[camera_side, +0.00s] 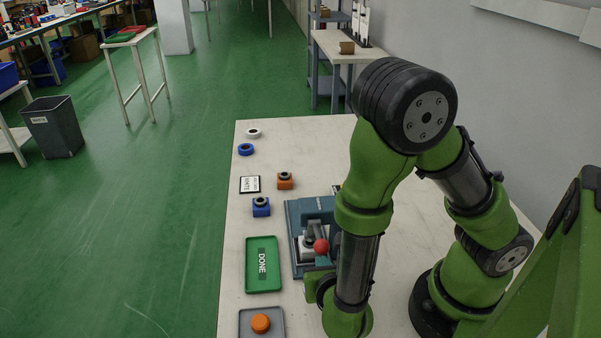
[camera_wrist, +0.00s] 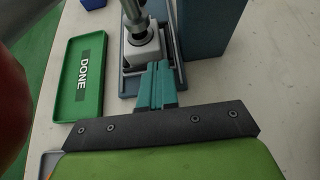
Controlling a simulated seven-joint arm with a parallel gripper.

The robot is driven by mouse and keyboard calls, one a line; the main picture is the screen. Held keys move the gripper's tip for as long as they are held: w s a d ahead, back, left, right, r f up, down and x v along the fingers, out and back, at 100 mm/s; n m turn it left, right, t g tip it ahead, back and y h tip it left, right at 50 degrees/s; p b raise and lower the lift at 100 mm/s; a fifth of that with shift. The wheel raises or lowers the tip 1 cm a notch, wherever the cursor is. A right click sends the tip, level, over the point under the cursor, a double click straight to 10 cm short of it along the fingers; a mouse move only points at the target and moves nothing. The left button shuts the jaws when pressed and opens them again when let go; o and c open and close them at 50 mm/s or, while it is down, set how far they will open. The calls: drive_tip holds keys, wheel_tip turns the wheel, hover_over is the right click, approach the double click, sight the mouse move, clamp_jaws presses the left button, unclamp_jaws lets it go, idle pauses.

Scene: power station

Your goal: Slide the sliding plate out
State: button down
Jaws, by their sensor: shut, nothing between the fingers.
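In the wrist view my gripper (camera_wrist: 157,85) has its two teal fingers shut together with no gap. The fingertips are close to the front of the press (camera_side: 318,208), just below the white block (camera_wrist: 143,50); I cannot tell whether they touch. The sliding plate is hard to make out; the grey-blue base around the block appears to hold it. A metal plunger (camera_wrist: 132,12) stands above the block. In the side view the press is blue-grey with a red ball handle (camera_side: 321,246), and my arm hides part of it and my fingertips.
A green DONE tray (camera_side: 263,265) lies left of the press. A grey tray with an orange round piece (camera_side: 261,323) is at the front. Blue (camera_side: 261,207) and orange (camera_side: 285,181) blocks, rings and a white card (camera_side: 250,184) stand further back. The right tabletop is mostly clear.

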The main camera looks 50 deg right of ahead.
drive_tip(key=shift+w, duration=0.1)
drive_tip(key=w+d, duration=0.2)
drive_tip(key=d, duration=0.1)
drive_tip(key=shift+w, duration=0.35)
drive_tip(key=shift+a, duration=0.1)
drive_tip(key=shift+s+a, duration=0.2)
drive_tip(key=shift+a, duration=0.05)
drive_tip(key=s+a, duration=0.3)
drive_tip(key=shift+a+r, duration=0.1)
drive_tip(key=shift+r, duration=0.15)
drive_tip(key=v, duration=0.9)
